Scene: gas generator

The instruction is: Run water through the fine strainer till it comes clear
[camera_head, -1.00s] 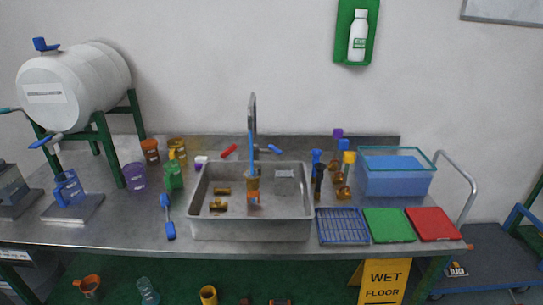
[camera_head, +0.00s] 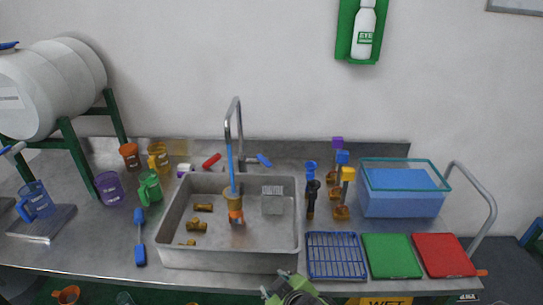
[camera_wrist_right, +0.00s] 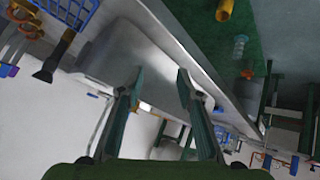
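A blue stream of water (camera_head: 229,160) falls from the sink's faucet (camera_head: 239,120) onto an amber and orange cup-like piece (camera_head: 234,202) standing in the steel sink (camera_head: 230,262). Whether this piece is the fine strainer is too small to tell. Several amber-headed tools with coloured handles, including a yellow one (camera_head: 347,175), stand right of the sink. My right gripper (camera_head: 290,284) is at the bottom edge, in front of the counter. In the right wrist view, my right gripper's fingers (camera_wrist_right: 157,78) are spread, with nothing between them. My left gripper is not in view.
Brass fittings (camera_head: 196,226) and a grey slotted piece (camera_head: 272,200) lie in the sink. A blue rack (camera_head: 336,256), green board (camera_head: 391,256) and red board (camera_head: 445,255) lie right. A water-filled tank (camera_head: 400,192) stands behind. Cups and a blue brush (camera_head: 140,238) are left.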

